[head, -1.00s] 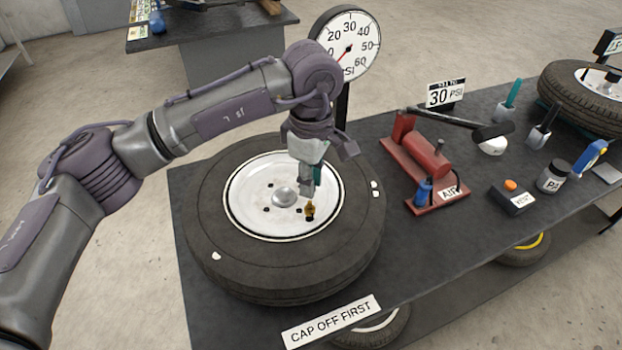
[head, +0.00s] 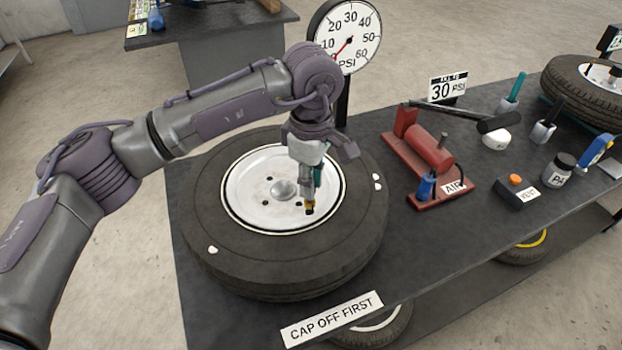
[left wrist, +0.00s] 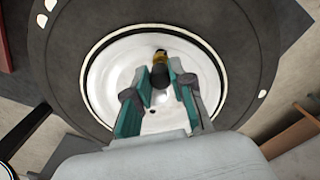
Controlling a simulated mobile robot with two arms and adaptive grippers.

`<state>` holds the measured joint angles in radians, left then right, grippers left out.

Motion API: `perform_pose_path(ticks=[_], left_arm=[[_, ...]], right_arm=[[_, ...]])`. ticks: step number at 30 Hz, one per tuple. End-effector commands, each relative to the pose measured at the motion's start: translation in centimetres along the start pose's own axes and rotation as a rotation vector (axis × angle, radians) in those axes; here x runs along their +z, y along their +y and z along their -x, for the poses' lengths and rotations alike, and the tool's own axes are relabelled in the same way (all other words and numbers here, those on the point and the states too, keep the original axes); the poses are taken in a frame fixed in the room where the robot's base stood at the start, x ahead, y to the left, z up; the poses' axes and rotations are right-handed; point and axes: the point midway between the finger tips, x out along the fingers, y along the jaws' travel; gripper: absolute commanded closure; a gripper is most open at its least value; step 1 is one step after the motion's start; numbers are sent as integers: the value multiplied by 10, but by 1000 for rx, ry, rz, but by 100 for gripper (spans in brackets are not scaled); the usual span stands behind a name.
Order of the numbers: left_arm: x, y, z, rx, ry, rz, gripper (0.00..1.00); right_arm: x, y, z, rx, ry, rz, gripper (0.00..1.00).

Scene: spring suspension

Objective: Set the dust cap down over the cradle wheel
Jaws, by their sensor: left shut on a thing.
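A large tyre (head: 235,255) on a white rim (head: 250,210) lies flat on the near bench; its wide rim also fills the left wrist view (left wrist: 105,85). A small brass piece with a dark end (head: 309,203), which looks like the dust cap, is at the right side of the rim. My left gripper (head: 312,190) points down over the rim and is shut on this piece. In the left wrist view the brass piece (left wrist: 160,58) shows at the teal fingertips. I cannot tell whether it touches the rim. My right gripper is out of view.
A dial gauge (head: 346,35) stands behind the tyre, close to my left wrist. A red air pump (head: 428,158), a box with an orange button (head: 516,192), a jar (head: 559,172) and tool holders occupy the bench to the right. A "CAP OFF FIRST" label (head: 333,318) is at the front edge.

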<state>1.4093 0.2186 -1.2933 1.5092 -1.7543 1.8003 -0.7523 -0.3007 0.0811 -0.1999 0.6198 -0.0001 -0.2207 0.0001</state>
Motion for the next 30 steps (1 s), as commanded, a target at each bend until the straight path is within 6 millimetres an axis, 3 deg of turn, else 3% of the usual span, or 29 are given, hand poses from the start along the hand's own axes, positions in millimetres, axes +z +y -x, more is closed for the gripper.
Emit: perform_pose_path(ticks=[25,26,30], left_arm=[[0,0,-22,0,0,0,96],[0,0,-22,0,0,0,76],[0,0,-21,0,0,0,52]], right_arm=[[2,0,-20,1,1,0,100],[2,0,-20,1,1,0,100],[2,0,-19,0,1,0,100]])
